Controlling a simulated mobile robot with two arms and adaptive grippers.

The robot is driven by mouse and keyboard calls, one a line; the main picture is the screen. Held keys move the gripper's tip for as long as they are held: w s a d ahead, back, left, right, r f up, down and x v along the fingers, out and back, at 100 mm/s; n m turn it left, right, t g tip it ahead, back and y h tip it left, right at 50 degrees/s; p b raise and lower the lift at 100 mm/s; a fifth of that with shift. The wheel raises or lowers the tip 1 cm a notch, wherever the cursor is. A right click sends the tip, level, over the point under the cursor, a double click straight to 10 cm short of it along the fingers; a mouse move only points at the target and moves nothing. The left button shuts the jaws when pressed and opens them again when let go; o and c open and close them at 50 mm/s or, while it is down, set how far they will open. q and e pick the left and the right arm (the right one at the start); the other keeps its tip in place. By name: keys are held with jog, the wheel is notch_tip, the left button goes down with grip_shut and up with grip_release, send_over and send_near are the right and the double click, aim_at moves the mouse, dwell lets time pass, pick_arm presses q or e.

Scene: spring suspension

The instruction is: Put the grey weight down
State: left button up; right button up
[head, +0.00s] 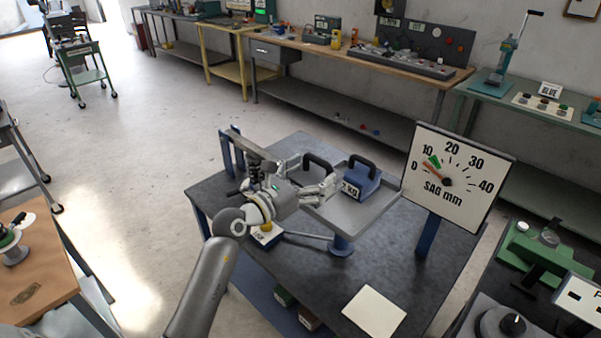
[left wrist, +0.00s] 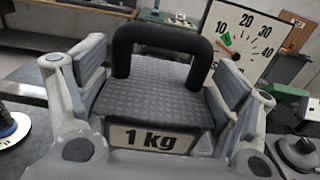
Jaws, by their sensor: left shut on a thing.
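The grey weight, marked 1 kg, fills the middle of the left wrist view (left wrist: 158,98), upright with its black handle on top. My left gripper (head: 326,188) is shut on it, with a finger on each side. In the head view the gripper hides most of the weight, and its black handle (head: 318,160) shows above. It is by the left part of the grey tray (head: 352,218). I cannot tell whether its underside touches the tray. A blue 2 kg weight (head: 362,183) stands on the tray, to the right of my gripper. My right gripper is not in view.
The tray sits on a blue post on the dark table (head: 300,265). A dial marked SAG mm (head: 470,200) stands to the right, its needle between 0 and 10. A blank white card (head: 374,312) lies on the table front. The table's front middle is clear.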

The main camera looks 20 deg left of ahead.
pick_arm(q)
jog(key=w+d+f, duration=0.1)
jog(key=w+f, duration=0.1)
jog(key=w+d+f, duration=0.1)
jog(key=w+f, duration=0.1)
jog(key=w+d+f+b, duration=0.1)
jog(key=w+f, duration=0.1)
jog(key=shift+w+d+f, duration=0.15)
jog(key=shift+f, duration=0.05)
notch_tip(320, 180, down, 2)
jog(key=shift+f+b, duration=0.2)
jog(key=shift+b, duration=0.5)
jog(key=shift+w+f, duration=0.1)
jog(key=shift+f, duration=0.3)
jog(key=shift+f, duration=0.1)
jog(key=o, duration=1.7)
jog(key=shift+f, duration=0.2)
jog(key=shift+r, duration=0.15)
